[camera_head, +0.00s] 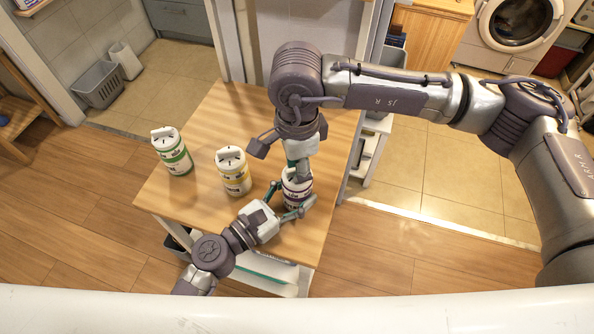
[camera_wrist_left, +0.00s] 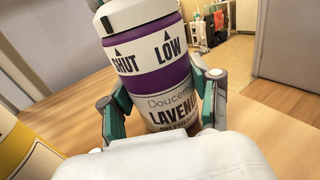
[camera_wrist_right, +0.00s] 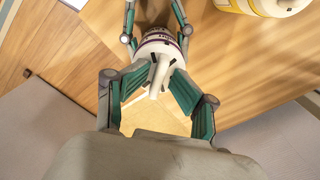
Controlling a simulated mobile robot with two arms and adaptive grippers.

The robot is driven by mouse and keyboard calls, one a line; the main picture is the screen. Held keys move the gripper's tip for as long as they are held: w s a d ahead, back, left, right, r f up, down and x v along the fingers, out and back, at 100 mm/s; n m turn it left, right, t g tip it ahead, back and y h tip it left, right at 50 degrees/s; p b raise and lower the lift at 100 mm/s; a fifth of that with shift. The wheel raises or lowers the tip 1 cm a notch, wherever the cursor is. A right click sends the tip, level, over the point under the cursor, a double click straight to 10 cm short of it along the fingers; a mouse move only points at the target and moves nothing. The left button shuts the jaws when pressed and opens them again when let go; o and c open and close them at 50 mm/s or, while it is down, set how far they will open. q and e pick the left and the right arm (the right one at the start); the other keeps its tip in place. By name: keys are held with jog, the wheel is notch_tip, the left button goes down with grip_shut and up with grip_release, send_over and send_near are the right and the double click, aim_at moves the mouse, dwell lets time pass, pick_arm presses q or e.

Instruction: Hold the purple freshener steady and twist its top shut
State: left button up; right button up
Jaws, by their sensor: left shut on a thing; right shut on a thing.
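The purple freshener (camera_head: 296,188) stands upright near the table's right side. In the left wrist view, its purple band (camera_wrist_left: 160,62) reads SHUT and LOW above a lavender label. A dark mark on its white top (camera_wrist_left: 140,12) looks roughly in line with the SHUT arrow. My left gripper (camera_head: 292,204) is shut around the lower body, one finger on each side. My right gripper (camera_head: 301,165) comes down from above and is shut on the top. In the right wrist view, the white top's raised ridge (camera_wrist_right: 156,75) lies between its fingers; the exact contact is hard to see.
A yellow-banded freshener (camera_head: 234,172) and a green-banded one (camera_head: 173,151) stand to the left on the wooden table (camera_head: 205,120). A white shelf unit (camera_head: 369,160) is beside the table's right edge. The table's back part is clear.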

pick_arm(q)
jog(key=shift+d, duration=0.15)
pick_arm(e)
jog(key=shift+s+f, duration=0.15)
jog(key=shift+f, duration=0.05)
pick_arm(q)
jog(key=shift+w, duration=0.1)
pick_arm(e)
jog(key=shift+d+r, duration=0.1)
jog(key=shift+r, duration=3.05)
pick_arm(q)
jog(key=shift+f, duration=0.1)
jog(key=o, duration=1.3)
